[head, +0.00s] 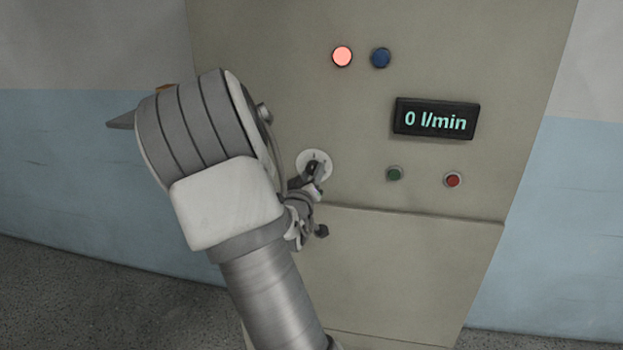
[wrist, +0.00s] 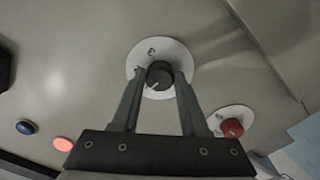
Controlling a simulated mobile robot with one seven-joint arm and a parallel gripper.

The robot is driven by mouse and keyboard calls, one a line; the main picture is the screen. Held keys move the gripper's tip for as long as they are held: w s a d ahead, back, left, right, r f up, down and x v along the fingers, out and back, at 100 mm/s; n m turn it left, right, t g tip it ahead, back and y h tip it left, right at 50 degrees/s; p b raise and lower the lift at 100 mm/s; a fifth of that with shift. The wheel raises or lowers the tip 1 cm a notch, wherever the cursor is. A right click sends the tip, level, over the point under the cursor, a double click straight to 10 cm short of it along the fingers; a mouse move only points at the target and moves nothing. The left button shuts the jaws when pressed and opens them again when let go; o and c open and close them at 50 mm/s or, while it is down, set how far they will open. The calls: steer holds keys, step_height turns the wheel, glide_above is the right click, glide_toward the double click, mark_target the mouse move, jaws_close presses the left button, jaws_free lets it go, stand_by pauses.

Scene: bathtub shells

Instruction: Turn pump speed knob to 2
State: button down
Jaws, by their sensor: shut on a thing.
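The pump speed knob (wrist: 159,77) is a black round knob with a pale pointer line, on a white round dial plate (wrist: 136,63). A figure 3 shows on the plate above the knob in the wrist view; the other marks there are hidden or too small to read. My gripper (wrist: 160,82) has its two fingers on either side of the knob and is shut on it. In the head view the dial plate (head: 314,157) shows on the panel, with my gripper (head: 313,174) at it and partly hiding the knob.
The black display (head: 436,119) reads 0 l/min. A lit red lamp (head: 342,56) and a blue button (head: 381,58) sit above. A green button (head: 395,174) and a red button (head: 453,180) sit below the display. A red knob (wrist: 232,128) on another white plate is close to my right finger.

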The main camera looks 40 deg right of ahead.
steer(key=m+b, duration=0.2)
steer(key=b, duration=0.1)
steer(key=m+b, duration=0.3)
steer(key=shift+f+b, duration=0.35)
steer(key=shift+b, duration=0.05)
steer(key=m+b, duration=0.4)
steer(key=shift+r, duration=0.15)
steer(key=shift+w+r+m+b, duration=0.1)
steer(key=shift+r+m+b, duration=0.05)
steer(key=shift+m+b, duration=0.8)
steer(key=shift+c, duration=2.1)
jaws_free()
steer(key=shift+a, duration=0.1)
steer(key=p+v, duration=0.2)
steer(key=v, duration=1.5)
